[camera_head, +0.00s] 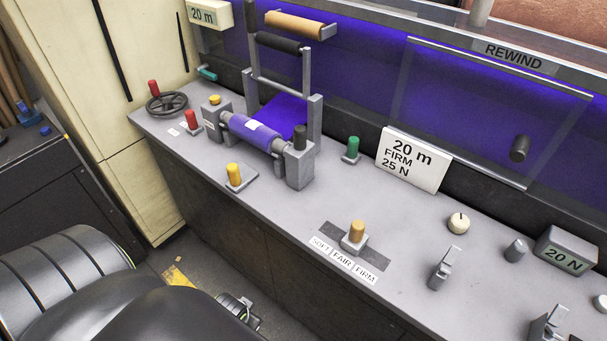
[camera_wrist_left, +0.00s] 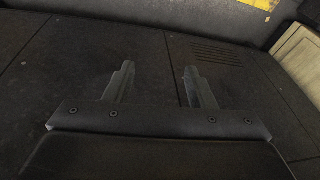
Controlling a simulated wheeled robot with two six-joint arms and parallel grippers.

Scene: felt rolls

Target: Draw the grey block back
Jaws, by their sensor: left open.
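A grey block (camera_head: 300,168) with a black knob on top stands on the console at the right end of a purple felt roll (camera_head: 254,132). A second grey block (camera_head: 214,123) with a yellow knob stands at the roll's left end. Both look upright and close against the roll's ends; whether they touch it I cannot tell. My left gripper (camera_wrist_left: 159,68) is open and empty in the left wrist view, above the dark floor, away from the blocks. In the head view my left arm is low at the left, in front of the console. My right gripper is not in view.
A handwheel (camera_head: 167,103), red knob (camera_head: 192,120), yellow knob (camera_head: 234,174) and green knob (camera_head: 352,148) surround the roll. A sliding yellow knob (camera_head: 357,231) sits by the SOFT, FAIR, FIRM labels. A sign (camera_head: 412,158) reads 20 m, FIRM, 25 N. A grey frame rises behind the roll.

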